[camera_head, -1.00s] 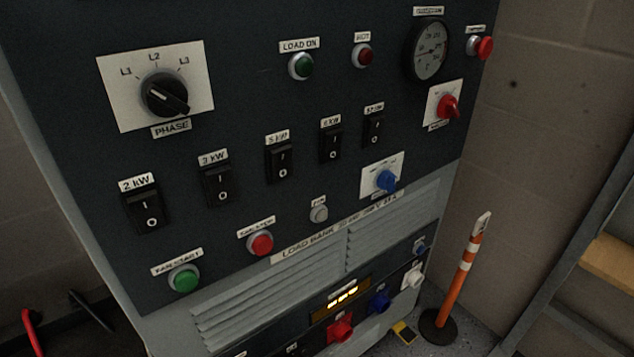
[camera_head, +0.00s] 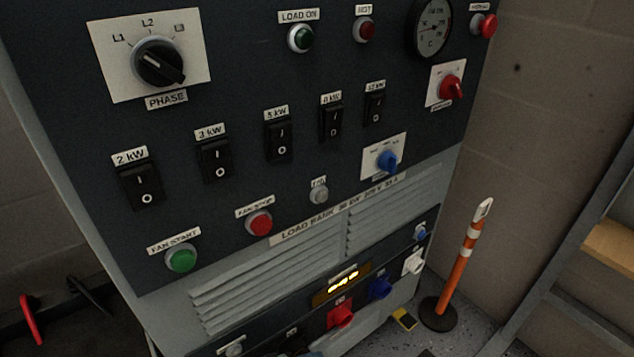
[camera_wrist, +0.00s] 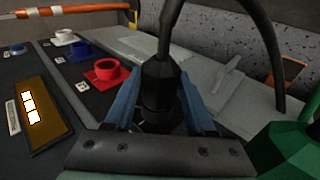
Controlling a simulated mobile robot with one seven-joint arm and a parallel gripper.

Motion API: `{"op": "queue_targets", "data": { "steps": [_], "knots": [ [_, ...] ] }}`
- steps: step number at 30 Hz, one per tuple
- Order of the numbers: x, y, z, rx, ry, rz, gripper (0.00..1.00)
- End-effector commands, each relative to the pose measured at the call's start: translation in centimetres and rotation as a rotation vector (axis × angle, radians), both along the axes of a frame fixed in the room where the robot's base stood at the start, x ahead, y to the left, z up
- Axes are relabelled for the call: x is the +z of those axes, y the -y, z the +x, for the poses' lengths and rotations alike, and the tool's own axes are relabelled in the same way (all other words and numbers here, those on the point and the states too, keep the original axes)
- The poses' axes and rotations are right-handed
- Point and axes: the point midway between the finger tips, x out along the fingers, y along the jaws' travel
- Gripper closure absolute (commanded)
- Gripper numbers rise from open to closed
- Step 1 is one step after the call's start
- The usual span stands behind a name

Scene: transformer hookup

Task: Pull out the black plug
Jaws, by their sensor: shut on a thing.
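The black plug (camera_wrist: 158,82) is in the middle of the wrist view, with a thick black cable (camera_wrist: 172,25) rising from its top and arching over to the right. My gripper (camera_wrist: 160,100) has its two blue fingers on either side of the plug body and is shut on it. The plug's lower end is dark and partly hidden by the gripper, so I cannot tell how deep it sits in its socket. In the head view the plug cannot be made out at the bottom edge.
Red (camera_wrist: 106,72), blue (camera_wrist: 78,50) and white (camera_wrist: 64,37) connectors line the panel beside the gripper. A green connector (camera_wrist: 288,150) is close at lower right. An amber display (camera_wrist: 45,115) is at left. An orange post (camera_head: 468,255) stands right of the cabinet.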

Motion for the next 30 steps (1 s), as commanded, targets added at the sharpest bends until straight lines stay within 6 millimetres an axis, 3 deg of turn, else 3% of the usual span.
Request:
{"op": "queue_targets", "data": {
  "steps": [30],
  "knots": [
    [-0.33, -0.24, -0.18, 0.001, 0.222, -0.305, 1.00]
  ]
}}
